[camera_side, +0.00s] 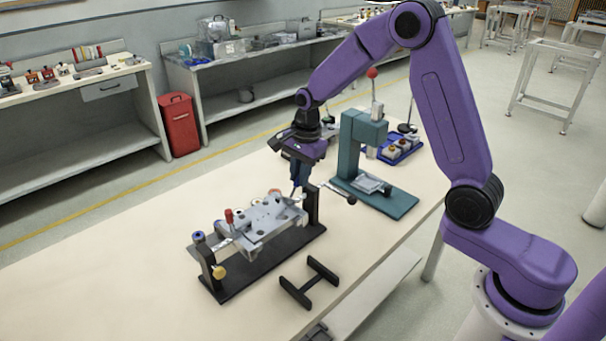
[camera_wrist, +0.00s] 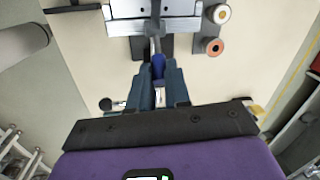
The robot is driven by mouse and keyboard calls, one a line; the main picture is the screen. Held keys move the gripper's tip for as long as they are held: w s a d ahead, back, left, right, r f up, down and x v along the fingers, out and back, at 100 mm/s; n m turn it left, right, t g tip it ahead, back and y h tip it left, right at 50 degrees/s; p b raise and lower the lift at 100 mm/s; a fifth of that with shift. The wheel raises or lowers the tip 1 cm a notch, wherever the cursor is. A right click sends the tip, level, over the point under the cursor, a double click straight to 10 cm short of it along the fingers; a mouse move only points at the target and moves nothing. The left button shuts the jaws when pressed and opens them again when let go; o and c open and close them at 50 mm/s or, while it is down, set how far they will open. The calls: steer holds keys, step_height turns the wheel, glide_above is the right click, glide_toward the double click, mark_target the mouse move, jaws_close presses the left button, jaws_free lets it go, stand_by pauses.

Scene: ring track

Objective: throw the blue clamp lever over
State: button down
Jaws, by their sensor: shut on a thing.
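The blue clamp lever (camera_wrist: 158,66) shows in the wrist view as a blue grip on a metal shank. The shank runs up toward the grey metal plate of the fixture (camera_wrist: 152,27). My gripper (camera_wrist: 158,76) is shut on the blue grip, one dark finger on each side. In the side view my gripper (camera_side: 297,182) points down at the right end of the fixture (camera_side: 262,220), beside its black upright, and its fingers hide most of the blue lever. A second lever with a red knob (camera_side: 229,215) stands upright at the fixture's left part.
A teal press (camera_side: 350,145) with a red-knobbed handle stands close behind and right of my gripper. A black-knobbed rod (camera_side: 350,200) sticks out right of the fixture. A black H-shaped stand (camera_side: 309,283) lies in front. The table's left part is clear.

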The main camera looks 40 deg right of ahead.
steer(key=shift+a+r+h, duration=0.2)
steer(key=shift+a+h, duration=0.2)
steer(key=shift+h, duration=0.25)
steer(key=shift+a+r+h, duration=0.15)
steer(key=shift+a+h, duration=0.2)
steer(key=shift+h, duration=0.3)
steer(key=c, duration=1.1)
jaws_free()
steer(key=shift+a+r, duration=0.1)
steer(key=v, duration=1.7)
steer(key=shift+a+r, duration=0.1)
steer(key=shift+a, duration=0.2)
